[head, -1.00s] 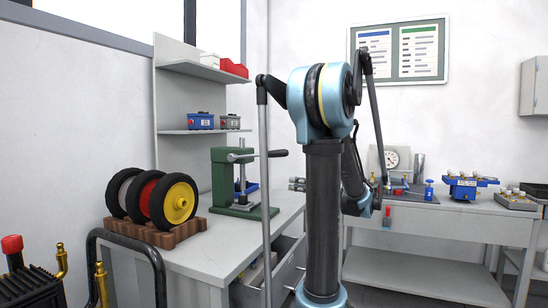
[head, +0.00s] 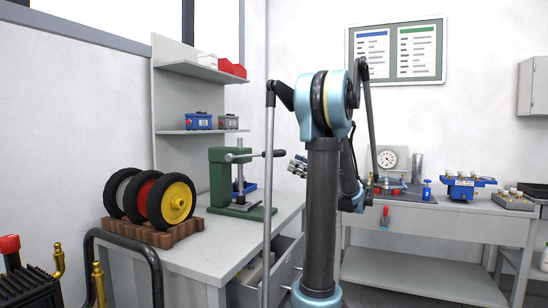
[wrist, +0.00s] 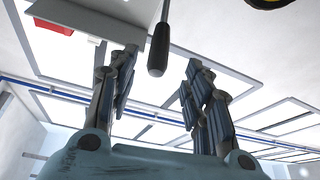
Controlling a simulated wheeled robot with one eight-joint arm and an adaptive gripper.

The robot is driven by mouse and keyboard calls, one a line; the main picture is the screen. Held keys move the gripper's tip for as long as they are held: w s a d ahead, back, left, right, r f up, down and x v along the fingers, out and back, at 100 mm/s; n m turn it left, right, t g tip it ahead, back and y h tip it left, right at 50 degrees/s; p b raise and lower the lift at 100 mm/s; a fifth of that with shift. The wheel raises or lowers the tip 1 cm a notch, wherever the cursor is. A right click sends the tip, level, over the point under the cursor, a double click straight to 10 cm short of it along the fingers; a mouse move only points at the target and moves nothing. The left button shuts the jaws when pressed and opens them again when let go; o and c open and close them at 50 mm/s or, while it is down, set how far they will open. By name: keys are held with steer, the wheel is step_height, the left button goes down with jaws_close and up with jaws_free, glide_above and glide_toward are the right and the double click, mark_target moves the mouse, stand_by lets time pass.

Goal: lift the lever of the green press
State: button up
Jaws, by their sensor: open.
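The green press (head: 218,180) stands on the left workbench. Its lever (head: 274,154) sticks out to the right, roughly level, with a dark handle at its end. My gripper (head: 298,166) is just right of the handle and slightly lower in the head view, partly hidden by my arm. In the wrist view the dark lever handle (wrist: 158,52) hangs into the picture from the top, between the two spread fingers of my gripper (wrist: 161,78). The fingers look apart from the handle on both sides, and nothing is held. The press body is out of the wrist view.
Several wheels (head: 176,201) stand on a brown rack (head: 160,233) left of the press. Shelves (head: 190,131) with blue and grey boxes rise behind it. An open drawer (head: 280,266) sits below the bench's right side. A second bench (head: 455,212) with devices stands right.

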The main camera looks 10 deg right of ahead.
mark_target(274, 153)
steer(key=x, duration=1.1)
steer(key=shift+c, duration=0.2)
